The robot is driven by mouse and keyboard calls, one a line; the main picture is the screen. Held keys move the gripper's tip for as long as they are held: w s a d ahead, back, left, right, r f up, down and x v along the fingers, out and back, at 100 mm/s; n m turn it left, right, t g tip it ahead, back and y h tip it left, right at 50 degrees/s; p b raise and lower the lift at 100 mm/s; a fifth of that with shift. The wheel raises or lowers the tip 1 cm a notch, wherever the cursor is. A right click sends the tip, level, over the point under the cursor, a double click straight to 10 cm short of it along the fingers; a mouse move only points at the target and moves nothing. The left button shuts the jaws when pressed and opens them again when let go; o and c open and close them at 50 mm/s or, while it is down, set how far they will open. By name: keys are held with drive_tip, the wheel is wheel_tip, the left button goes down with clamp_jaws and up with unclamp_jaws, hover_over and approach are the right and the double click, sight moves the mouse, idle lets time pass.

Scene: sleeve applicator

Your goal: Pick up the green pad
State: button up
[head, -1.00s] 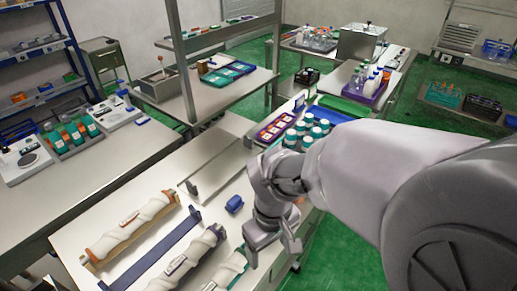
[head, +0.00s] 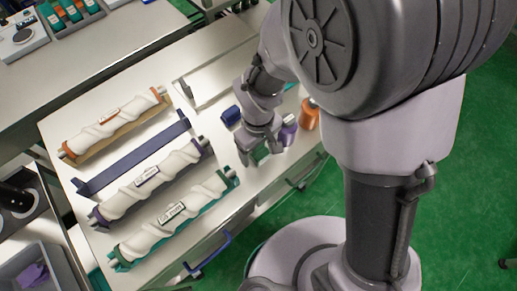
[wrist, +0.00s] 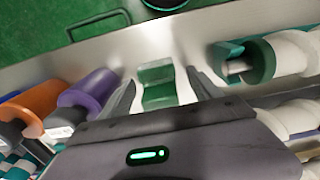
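The green pad (wrist: 158,85) is a small block with a pale green top and darker green front, on the metal table top in the wrist view. It lies between the two fingers of my gripper (wrist: 162,90), with gaps on both sides. My gripper is open and not closed on it. In the head view my gripper (head: 260,155) points down at the table near its right edge, and only a small part of the green pad (head: 261,153) shows between the fingers.
A purple spool (head: 288,131) and an orange spool (head: 309,114) stand right of my gripper. A blue block (head: 231,115) sits to its left. Several white wrapped rollers on cradles, including a teal-ended one (head: 178,217), lie on the table's left part.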

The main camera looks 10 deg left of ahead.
drive_tip(key=shift+w+r, duration=0.1)
drive_tip(key=c, duration=1.5)
drive_tip(key=shift+o, duration=0.2)
wheel_tip(320, 180, up, 10)
drive_tip(key=p, duration=0.4)
